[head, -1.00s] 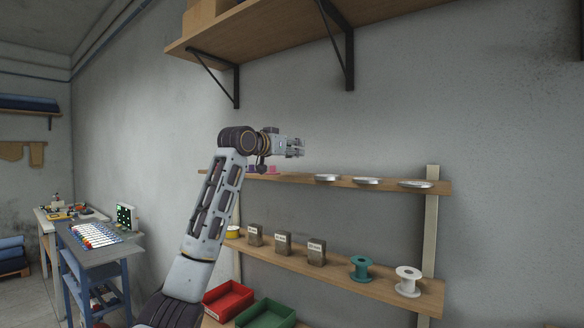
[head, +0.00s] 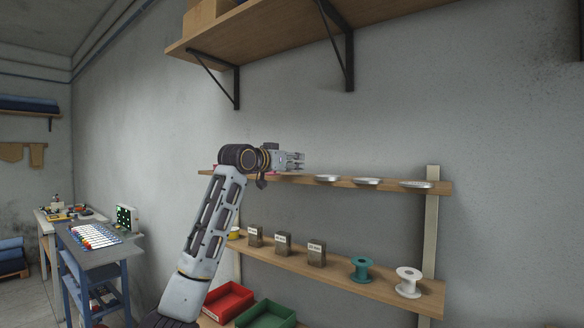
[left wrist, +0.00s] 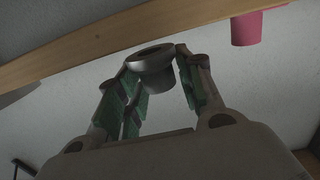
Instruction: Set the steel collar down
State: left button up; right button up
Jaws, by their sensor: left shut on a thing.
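My left gripper (head: 296,161) is in front of the upper wall shelf, near its left part and at about the board's height. In the left wrist view the gripper (left wrist: 158,62) is shut on the grey steel collar (left wrist: 152,75), a short round piece with a flared ring and a hole. The collar is between the green-padded fingers, close to the shelf board's edge in that picture. I cannot tell whether it touches the board. In the head view I cannot make the collar out. My right gripper is not in view.
The upper shelf board (head: 391,187) holds several shallow silver dishes (head: 327,178) to the gripper's right. A pink piece (left wrist: 246,28) is by the shelf board (left wrist: 85,57). The lower shelf (head: 340,280) holds boxes and spools. Another shelf (head: 270,28) hangs above.

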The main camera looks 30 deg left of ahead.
pick_arm(q)
jog(key=shift+f, duration=0.7)
jog(key=o, duration=0.8)
jog(key=shift+o, duration=1.4)
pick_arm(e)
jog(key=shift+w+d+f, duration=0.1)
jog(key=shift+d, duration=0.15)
pick_arm(q)
jog(key=shift+s, duration=0.1)
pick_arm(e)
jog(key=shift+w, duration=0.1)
